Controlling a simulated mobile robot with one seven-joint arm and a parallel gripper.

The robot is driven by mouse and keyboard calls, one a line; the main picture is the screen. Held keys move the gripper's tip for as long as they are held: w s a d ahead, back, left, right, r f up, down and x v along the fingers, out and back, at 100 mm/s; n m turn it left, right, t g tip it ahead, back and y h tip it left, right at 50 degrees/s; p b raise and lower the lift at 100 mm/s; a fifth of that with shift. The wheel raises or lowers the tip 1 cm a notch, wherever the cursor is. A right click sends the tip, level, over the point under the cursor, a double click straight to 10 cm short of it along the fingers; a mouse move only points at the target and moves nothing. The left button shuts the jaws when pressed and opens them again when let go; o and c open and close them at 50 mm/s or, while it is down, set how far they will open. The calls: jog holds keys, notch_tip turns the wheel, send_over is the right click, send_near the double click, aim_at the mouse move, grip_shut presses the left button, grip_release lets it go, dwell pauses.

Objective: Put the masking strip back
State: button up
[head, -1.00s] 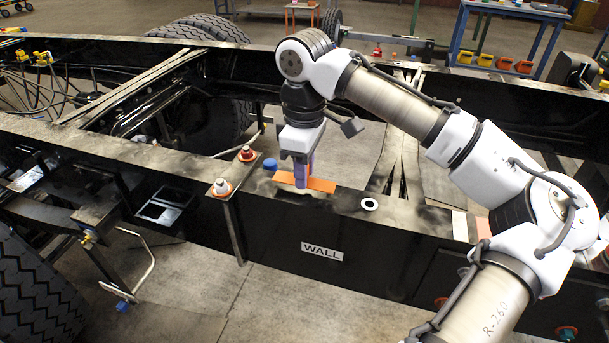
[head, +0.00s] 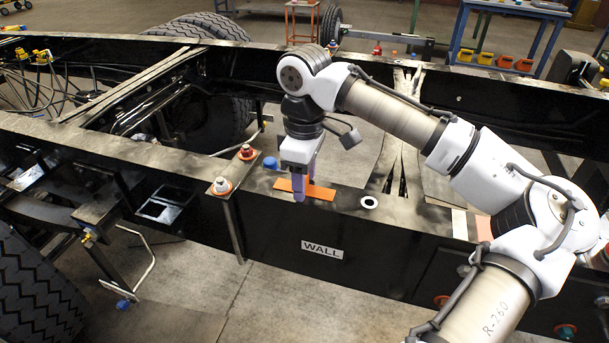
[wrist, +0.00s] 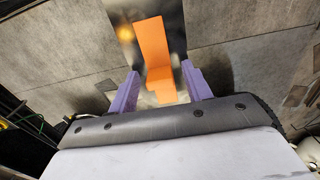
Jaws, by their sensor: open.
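The orange masking strip (head: 322,192) lies along the top of the black chassis rail (head: 345,202), above the WALL label. In the wrist view the strip (wrist: 152,45) shows a long flat part and a raised-looking block nearer me. My gripper (head: 304,190) points down over the strip, its purple fingers apart. In the wrist view the gripper (wrist: 160,88) has one finger on each side of the strip's near part, with gaps visible. The fingers hide part of the strip in the head view.
A white ring (head: 369,202) lies to the right. The WALL label (head: 322,249) is on the rail's side face.

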notch_tip(320, 180, up, 12)
jog(key=shift+r, duration=0.15)
dwell(0.3)
